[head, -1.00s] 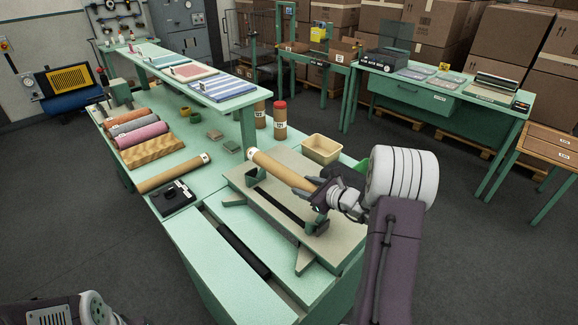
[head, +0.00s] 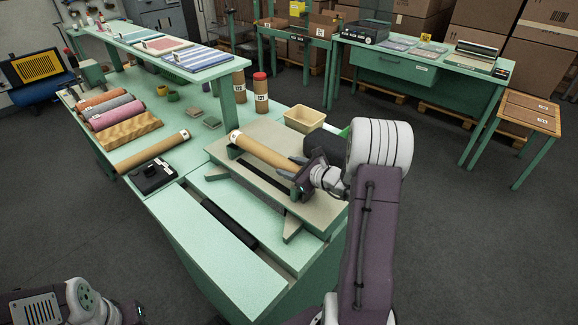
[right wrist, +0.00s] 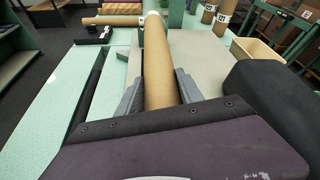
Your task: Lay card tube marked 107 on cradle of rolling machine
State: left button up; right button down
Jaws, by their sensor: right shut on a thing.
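A brown card tube (head: 265,151) with a white label at its far end lies over the rolling machine (head: 216,147), along the line of its cradle. My right gripper (head: 303,175) is shut on the tube's near end. The right wrist view shows the tube (right wrist: 158,65) between the two grey fingers, pointing away from me. I cannot read the label's number, nor tell whether the tube touches the cradle. My left arm shows at the bottom left of the head view, but its fingers are out of frame.
Another card tube (head: 152,152) lies on the bench left of the machine, near a black device (head: 152,177). Several rolls (head: 120,118) lie behind it. Upright tubes (head: 261,92) and a cream bin (head: 305,118) stand beyond the machine. A raised shelf (head: 150,48) runs along the bench.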

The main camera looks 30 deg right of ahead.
jog(key=shift+w+f, duration=0.3)
jog(key=shift+f, duration=0.3)
jog(key=c, duration=0.7)
grip_release()
jog(key=shift+s+r, duration=0.15)
jog(key=shift+s, duration=0.05)
jog(key=shift+w, duration=0.1)
jog(key=v, duration=0.9)
jog(key=shift+b, duration=0.4)
jog(key=shift+a, duration=0.1)
